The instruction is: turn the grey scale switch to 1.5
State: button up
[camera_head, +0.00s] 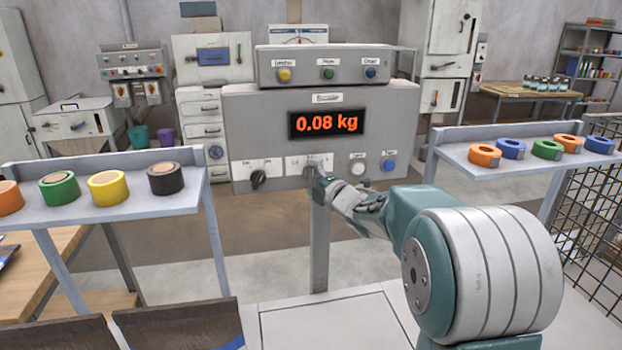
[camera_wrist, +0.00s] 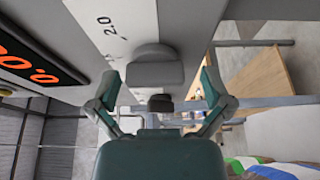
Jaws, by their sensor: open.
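The scale console (camera_head: 240,125) has a grey panel with a red display (camera_head: 326,123) reading 0.08 kg. The grey scale switch (camera_wrist: 155,66) is a rounded grey knob on a white label strip, where "2.0" is legible in the wrist view. In the head view the switch (camera_head: 313,162) is partly hidden by my gripper (camera_head: 320,182), so its pointing direction is unclear. My gripper (camera_wrist: 158,84) is open, with one finger on each side of the switch in the wrist view. I cannot tell whether the fingers touch it.
A black switch (camera_head: 258,178) sits left on the console, and white (camera_head: 357,168) and blue (camera_head: 389,165) buttons sit right. Tape rolls stand on a left shelf (camera_head: 130,208) and a right shelf (camera_head: 500,166). A wire mesh (camera_head: 596,235) stands at far right.

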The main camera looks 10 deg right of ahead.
jog(key=v, duration=1.2)
jog(key=s+d+m+g+h, duration=0.2)
jog(key=s+m+g+h, duration=0.2)
jog(key=s+m+h, duration=0.85)
jog(key=s+a+f+m+g+y, duration=0.2)
jog(key=s+m, duration=0.3)
jog(key=s, duration=0.3)
jog(key=s+a+f+m+g+y, duration=0.3)
jog(key=s+a+f+m+g, duration=0.1)
jog(key=s, duration=0.5)
jog(key=shift+s+a+f+m+g, duration=0.2)
jog(key=shift+a+f+m+g, duration=0.15)
jog(key=shift+m+g, duration=0.2)
